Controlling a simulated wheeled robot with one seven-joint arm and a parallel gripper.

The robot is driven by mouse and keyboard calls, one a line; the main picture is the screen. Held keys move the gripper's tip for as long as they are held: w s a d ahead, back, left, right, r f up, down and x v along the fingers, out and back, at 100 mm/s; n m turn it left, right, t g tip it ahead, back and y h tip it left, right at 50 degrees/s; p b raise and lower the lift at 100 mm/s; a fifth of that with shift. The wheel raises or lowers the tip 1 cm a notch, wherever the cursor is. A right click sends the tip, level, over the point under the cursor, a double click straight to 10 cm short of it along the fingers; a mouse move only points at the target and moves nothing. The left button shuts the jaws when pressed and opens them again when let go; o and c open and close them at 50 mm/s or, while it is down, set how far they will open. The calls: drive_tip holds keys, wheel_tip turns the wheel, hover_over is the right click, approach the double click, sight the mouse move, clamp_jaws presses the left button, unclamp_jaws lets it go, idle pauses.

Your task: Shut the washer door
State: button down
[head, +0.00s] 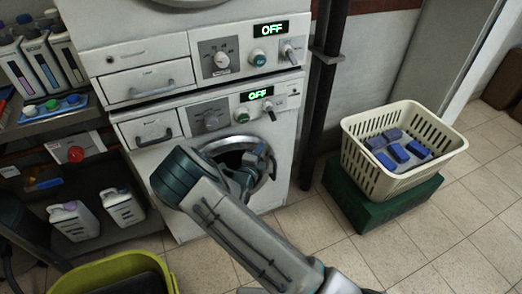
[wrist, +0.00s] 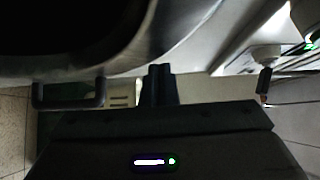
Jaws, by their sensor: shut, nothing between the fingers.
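The washer (head: 216,116) is the lower of two stacked white machines, its display reading OFF. Its round door (head: 271,168) shows as a chrome rim around a dark middle, largely hidden behind my arm. I cannot tell from the head view how far it stands open. In the wrist view the door's pale curved rim (wrist: 185,40) fills the top, with a dark round area inside it. A dark looped handle (wrist: 68,103) shows at left. My gripper (wrist: 160,72) is shut and empty, its fingertips close to the rim; I cannot tell if they touch. In the head view it is partly hidden beside the door.
A cream basket (head: 352,154) with several blue blocks stands on a green crate (head: 380,207) at right. A dark pipe (head: 322,95) rises beside the washer. Shelves with bottles (head: 75,220) stand at left, a yellow-green bin (head: 115,266) in front. Tiled floor is clear at right.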

drive_tip(key=s+d+p+v, duration=0.1)
drive_tip(key=d+p+v, duration=0.15)
drive_tip(key=v, duration=1.05)
drive_tip(key=s+d+r+m+g+h+p, duration=0.35)
drive_tip(key=d+r+m+g, duration=0.6)
drive_tip(key=m, duration=0.45)
drive_tip(key=s+d+r+m+g+h+p, duration=0.2)
drive_tip(key=s+d+r+m+g+p, duration=0.3)
drive_tip(key=d+r+m, duration=0.75)
drive_tip(key=s+r+m+y+p, duration=0.3)
drive_tip(key=s+r+m+y, duration=0.2)
drive_tip(key=r+m, duration=0.4)
drive_tip(key=s+a+r+m+y+p, duration=0.1)
drive_tip(key=s+r+m+y+p, duration=0.2)
drive_tip(key=m, duration=1.2)
drive_tip(key=s+r+y, duration=0.2)
drive_tip(key=s+r, duration=0.3)
drive_tip(key=r, duration=0.2)
drive_tip(key=shift+a+r+y+p, duration=0.15)
drive_tip(key=shift+r+y+p, duration=0.15)
drive_tip(key=shift+y, duration=0.05)
drive_tip(key=shift+a, duration=0.1)
